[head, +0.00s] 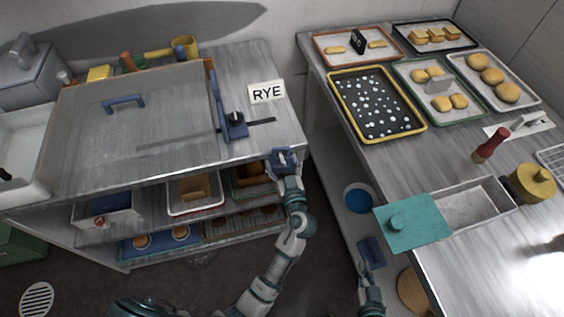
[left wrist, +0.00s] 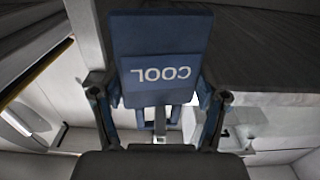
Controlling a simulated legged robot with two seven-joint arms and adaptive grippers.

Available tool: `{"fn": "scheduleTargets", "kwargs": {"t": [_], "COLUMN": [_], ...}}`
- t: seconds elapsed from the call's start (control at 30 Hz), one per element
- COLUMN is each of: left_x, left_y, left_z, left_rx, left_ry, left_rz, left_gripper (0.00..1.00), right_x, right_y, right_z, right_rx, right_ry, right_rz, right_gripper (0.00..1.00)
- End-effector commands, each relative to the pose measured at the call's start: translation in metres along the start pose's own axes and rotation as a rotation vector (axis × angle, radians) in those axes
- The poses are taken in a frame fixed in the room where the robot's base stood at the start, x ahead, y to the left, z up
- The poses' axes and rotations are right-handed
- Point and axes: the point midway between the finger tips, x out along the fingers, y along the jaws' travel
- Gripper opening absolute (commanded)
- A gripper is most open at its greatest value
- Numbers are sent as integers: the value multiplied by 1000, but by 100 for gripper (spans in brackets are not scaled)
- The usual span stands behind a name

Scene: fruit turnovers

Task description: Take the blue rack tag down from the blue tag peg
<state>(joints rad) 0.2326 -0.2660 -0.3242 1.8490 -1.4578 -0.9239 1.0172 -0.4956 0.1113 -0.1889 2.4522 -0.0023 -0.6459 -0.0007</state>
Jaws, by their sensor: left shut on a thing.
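The blue rack tag (left wrist: 160,60) fills the top middle of the left wrist view, with the white word COOL upside down on it. My left gripper (left wrist: 157,108) is shut on the tag, with one finger at each side of its lower part. In the head view the left gripper (head: 285,161) is at the right front corner of the left bench, in front of its edge. The blue tag peg cannot be made out, so I cannot tell whether the tag still touches it. My right gripper (head: 371,253) is low beside the right counter, its jaws unclear.
The left bench has a clear panel (head: 135,120), a RYE card (head: 266,92) and shelves with trays below. The right counter (head: 465,240) holds pastry trays, a teal lid (head: 411,221) and a red-handled tool (head: 490,146).

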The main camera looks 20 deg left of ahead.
Motion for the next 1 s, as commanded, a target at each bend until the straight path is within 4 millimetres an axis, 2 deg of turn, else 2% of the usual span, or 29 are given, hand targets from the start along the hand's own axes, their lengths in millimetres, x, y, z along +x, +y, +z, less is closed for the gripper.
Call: {"fn": "scheduleTargets", "kwargs": {"t": [0.03, 0.33, 0.8, 1.0], "left_x": [2, 1, -9, -11], "left_y": [0, 0, -1, -1], "left_z": [-6, -7, 15, 16], "left_rx": [-4, -5, -1, -2], "left_ry": [11, 16, 9, 9], "left_rz": [1, 2, 1, 1], "left_gripper": [7, 6, 6, 6], "right_x": [0, 0, 7, 8], "right_y": [0, 0, 0, 0], "right_z": [-1, 1, 26, 27], "right_rx": [0, 0, 6, 6], "right_ry": [1, 0, -24, -25], "right_rz": [0, 0, -2, -2], "right_gripper": [0, 0, 0, 0]}}
